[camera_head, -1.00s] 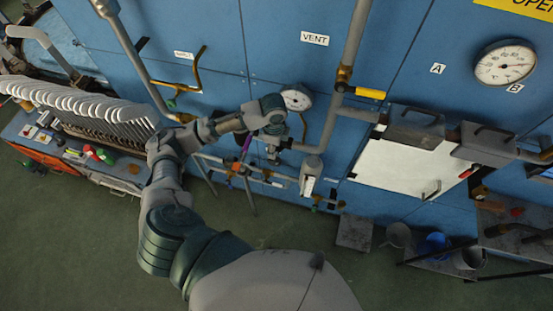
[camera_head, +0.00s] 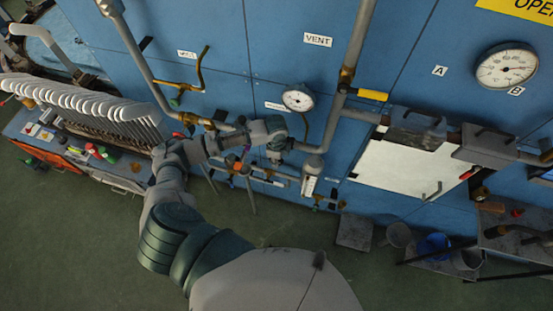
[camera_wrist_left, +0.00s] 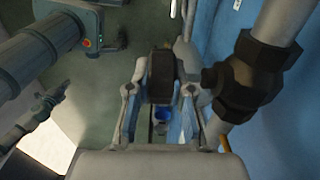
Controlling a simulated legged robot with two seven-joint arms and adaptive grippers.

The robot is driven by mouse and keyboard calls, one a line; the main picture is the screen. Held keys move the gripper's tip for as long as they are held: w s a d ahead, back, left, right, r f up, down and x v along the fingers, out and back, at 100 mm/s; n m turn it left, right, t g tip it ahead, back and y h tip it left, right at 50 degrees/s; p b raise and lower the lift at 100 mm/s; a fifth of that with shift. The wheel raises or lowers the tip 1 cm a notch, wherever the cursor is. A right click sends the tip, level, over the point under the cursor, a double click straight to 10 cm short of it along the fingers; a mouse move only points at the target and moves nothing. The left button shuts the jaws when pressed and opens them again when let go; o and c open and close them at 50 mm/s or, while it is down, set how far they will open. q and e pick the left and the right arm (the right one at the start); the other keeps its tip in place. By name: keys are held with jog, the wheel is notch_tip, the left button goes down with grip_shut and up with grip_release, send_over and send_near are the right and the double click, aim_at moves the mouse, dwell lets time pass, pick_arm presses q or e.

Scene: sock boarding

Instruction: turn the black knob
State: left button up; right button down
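A black knob (camera_wrist_left: 160,76) shows in the left wrist view as a dark block between the fingers of my left gripper (camera_wrist_left: 160,92). A finger stands on each side of it, with a little space left, so the gripper looks open around the knob. I cannot tell whether either finger touches it. In the head view, my left gripper (camera_head: 276,150) is below the small gauge, in front of the pipes, and the knob cannot be made out there. My right gripper is not in view.
A dark pipe fitting (camera_wrist_left: 250,75) sits close to the right of the knob. The small gauge (camera_head: 298,98) is just above my gripper, and a grey vertical pipe (camera_head: 352,50) is to its right. A rack of white sock forms (camera_head: 90,103) stands at left.

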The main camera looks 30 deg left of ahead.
pick_arm(q)
jog(key=shift+a, duration=0.2)
grip_shut()
jog(key=shift+w+d+y, duration=0.1)
jog(key=shift+d+y, duration=0.3)
jog(key=y, duration=0.3)
jog(key=shift+g, duration=0.4)
jog(key=y, duration=0.2)
jog(key=shift+w+d+g+y, duration=0.15)
jog(key=shift+g+y, duration=0.15)
jog(key=shift+y, duration=0.9)
jog(key=y, duration=0.2)
jog(key=g+y, duration=0.1)
jog(key=shift+d+f+y, duration=0.2)
jog(key=shift+y, duration=0.2)
jog(key=shift+f+g+y, duration=0.25)
jog(key=shift+g+y, duration=0.25)
jog(key=shift+y, duration=0.9)
jog(key=shift+s, duration=0.2)
